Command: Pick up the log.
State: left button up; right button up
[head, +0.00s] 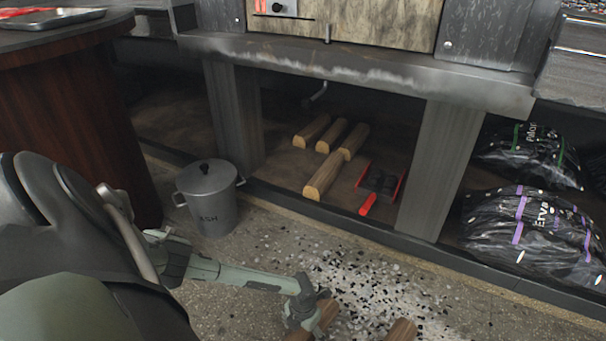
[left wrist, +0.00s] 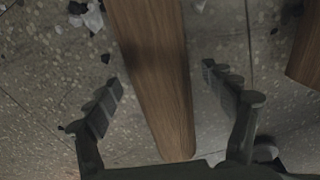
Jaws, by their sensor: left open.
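A brown wooden log (head: 325,317) lies on the floor at the bottom of the head view, partly hidden by my left gripper (head: 303,311). In the left wrist view the log (left wrist: 155,95) runs lengthwise between the two spread fingers of my left gripper (left wrist: 160,82). Floor shows on both sides of the log, with a gap to each finger, so the gripper is open and empty. A second log (head: 402,331) lies to the right on the floor, and its edge shows in the left wrist view (left wrist: 306,50). My right gripper is not in view.
Several logs (head: 324,178) and a red-handled tool (head: 368,203) lie on the low shelf under the grill. A grey ash bucket (head: 208,200) stands left of them. Black and white chips (head: 375,285) litter the floor. Black bags (head: 525,225) fill the right shelf.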

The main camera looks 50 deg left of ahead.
pick_arm(q)
jog(key=shift+f, duration=0.1)
grip_shut()
dwell(0.7)
